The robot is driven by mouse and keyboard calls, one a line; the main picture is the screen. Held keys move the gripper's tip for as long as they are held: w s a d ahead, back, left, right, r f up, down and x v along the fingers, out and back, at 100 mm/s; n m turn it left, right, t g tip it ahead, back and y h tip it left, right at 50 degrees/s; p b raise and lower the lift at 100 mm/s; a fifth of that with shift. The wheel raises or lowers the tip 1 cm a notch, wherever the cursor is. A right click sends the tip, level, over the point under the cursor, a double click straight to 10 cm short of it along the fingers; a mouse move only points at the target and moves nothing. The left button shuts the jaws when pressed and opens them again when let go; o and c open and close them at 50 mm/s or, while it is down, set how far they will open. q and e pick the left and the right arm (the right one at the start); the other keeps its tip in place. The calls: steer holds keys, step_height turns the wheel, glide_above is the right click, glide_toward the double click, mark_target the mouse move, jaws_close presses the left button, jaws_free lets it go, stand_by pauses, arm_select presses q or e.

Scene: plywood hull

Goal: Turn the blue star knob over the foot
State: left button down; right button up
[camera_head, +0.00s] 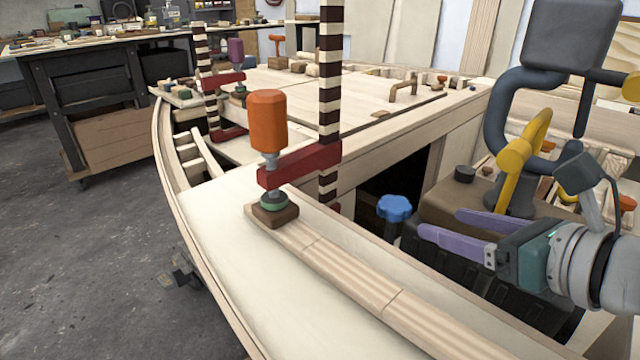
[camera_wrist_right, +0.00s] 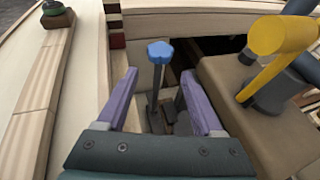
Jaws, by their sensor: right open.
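The blue star knob (camera_head: 394,208) sits on top of a dark upright post, above the dark opening in the plywood hull. It also shows in the right wrist view (camera_wrist_right: 160,52), with its post (camera_wrist_right: 154,88) running down toward a dark foot (camera_wrist_right: 172,112). My right gripper (camera_head: 468,226) is open and empty, to the right of the knob in the head view and apart from it. In the right wrist view its two purple fingers (camera_wrist_right: 160,92) stand on either side of the post, with the knob ahead of and between the tips. My left gripper is not in view.
A red clamp (camera_head: 298,165) with an orange handle (camera_head: 268,121) presses on a wooden strip (camera_head: 345,268) left of the knob. A brown box (camera_head: 450,205) with a yellow lever (camera_head: 513,158) stands close to my right gripper. A striped post (camera_head: 329,80) rises behind the clamp.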

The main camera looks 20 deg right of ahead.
mark_target(401, 213)
steer(key=b+x, duration=0.2)
steer(key=x, duration=0.7)
steer(key=shift+w+f+b, duration=0.1)
steer(key=shift+b, duration=0.3)
steer(key=c, duration=1.1)
jaws_close()
steer(key=shift+s+d+f, duration=0.1)
steer(key=shift+s+f, duration=0.1)
